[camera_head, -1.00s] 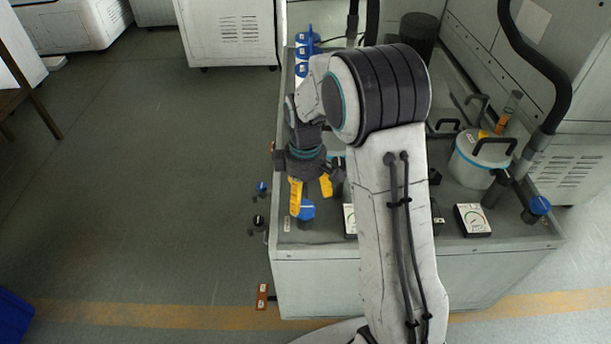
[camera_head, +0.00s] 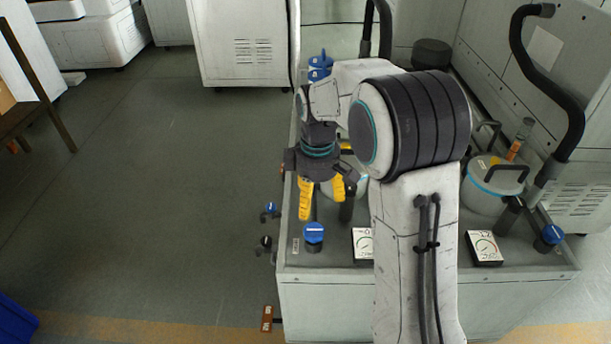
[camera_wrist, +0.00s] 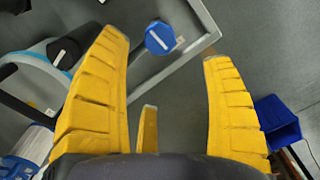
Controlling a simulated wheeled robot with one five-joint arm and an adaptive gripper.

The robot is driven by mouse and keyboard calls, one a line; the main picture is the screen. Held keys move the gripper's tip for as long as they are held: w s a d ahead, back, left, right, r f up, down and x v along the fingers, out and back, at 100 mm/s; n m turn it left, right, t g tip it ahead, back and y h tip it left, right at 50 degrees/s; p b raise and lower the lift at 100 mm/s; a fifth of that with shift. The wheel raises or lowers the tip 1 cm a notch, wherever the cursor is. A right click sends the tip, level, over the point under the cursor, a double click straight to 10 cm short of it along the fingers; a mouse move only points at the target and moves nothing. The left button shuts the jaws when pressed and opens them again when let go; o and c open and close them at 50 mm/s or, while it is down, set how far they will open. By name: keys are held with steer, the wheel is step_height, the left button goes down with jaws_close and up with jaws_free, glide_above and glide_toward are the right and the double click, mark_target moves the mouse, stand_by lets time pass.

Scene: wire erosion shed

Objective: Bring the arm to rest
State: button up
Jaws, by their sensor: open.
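My gripper (camera_head: 322,197) hangs from my raised arm with its yellow fingers pointing down over the left part of the grey machine top (camera_head: 330,264). Its fingers are apart and nothing is between them. A blue-capped knob (camera_head: 314,233) stands just below and in front of the fingers; a blue knob also shows beyond the fingertips in the wrist view (camera_wrist: 159,38). A white, teal-rimmed lidded pot (camera_wrist: 32,75) lies left of the fingers in the wrist view. My arm hides part of the machine top's middle.
A second white pot (camera_head: 487,190) with a black handle, two dial gauges (camera_head: 484,248) and another blue knob (camera_head: 549,237) stand on the machine top. A black curved pipe (camera_head: 572,110) rises at the right. A blue bin (camera_head: 14,322) is at the lower left. Open floor (camera_head: 170,190) lies left.

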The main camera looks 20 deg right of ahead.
steer(key=s+r+m, duration=0.1)
steer(key=s+m, duration=0.8)
steer(key=s, duration=1.2)
step_height(320, 180, up, 19)
steer(key=t+p, duration=0.3)
steer(key=p, duration=1.1)
steer(key=shift+s+r, duration=0.2)
steer(key=shift+s, duration=0.2)
